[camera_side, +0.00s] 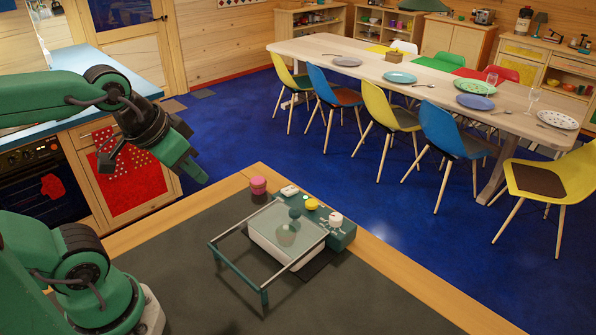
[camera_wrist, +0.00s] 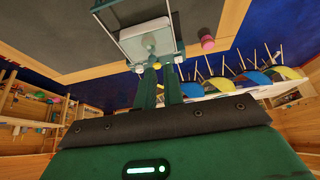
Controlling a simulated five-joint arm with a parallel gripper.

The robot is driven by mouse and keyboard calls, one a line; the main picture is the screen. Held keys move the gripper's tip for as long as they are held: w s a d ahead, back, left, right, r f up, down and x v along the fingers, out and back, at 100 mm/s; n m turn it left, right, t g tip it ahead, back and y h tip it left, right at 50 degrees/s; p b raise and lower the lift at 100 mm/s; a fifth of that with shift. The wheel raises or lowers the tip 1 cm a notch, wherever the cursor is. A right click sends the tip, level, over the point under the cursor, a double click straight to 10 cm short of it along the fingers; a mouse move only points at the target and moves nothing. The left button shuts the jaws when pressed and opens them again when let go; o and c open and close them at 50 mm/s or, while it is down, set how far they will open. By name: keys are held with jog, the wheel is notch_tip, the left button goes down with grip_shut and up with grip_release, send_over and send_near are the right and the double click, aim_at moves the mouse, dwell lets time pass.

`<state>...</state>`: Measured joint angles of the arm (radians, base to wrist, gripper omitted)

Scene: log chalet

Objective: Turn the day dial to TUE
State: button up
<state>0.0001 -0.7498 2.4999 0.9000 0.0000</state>
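A teal control box (camera_side: 341,236) stands on the dark grey mat, with a round white knob (camera_side: 335,219) on top that looks like the day dial. Its lettering and pointer are too small to read. A yellow button (camera_side: 311,204) and a small white piece (camera_side: 289,191) sit to the left of the knob. My green gripper (camera_side: 193,169) hangs in the air left of and above this, touching nothing. In the wrist view its two fingers (camera_wrist: 160,72) show a narrow gap, with nothing between them.
A pink round container (camera_side: 258,185) stands near the wooden table edge, left of the box. The mat's front (camera_side: 350,305) is clear. Beyond the blue floor is a long dining table (camera_side: 340,50) with coloured chairs. A counter with an oven (camera_side: 42,180) is at left.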

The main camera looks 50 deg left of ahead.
jog(key=o, duration=0.5)
jog(key=shift+w+r, duration=0.1)
jog(key=shift+w, duration=0.1)
jog(key=m+g, duration=0.5)
jog(key=m, duration=0.7)
send_over(336, 216)
jog(key=f, duration=1)
jog(key=shift+s+a+f, duration=0.15)
jog(key=shift+s+f, duration=0.1)
jog(key=shift+f, duration=0.05)
jog(key=shift+w+d+f+m+g, duration=0.2)
jog(key=shift+f+m+g, duration=0.1)
jog(key=shift+f, duration=0.05)
jog(key=shift+f, duration=0.1)
jog(key=shift+f, duration=3.8)
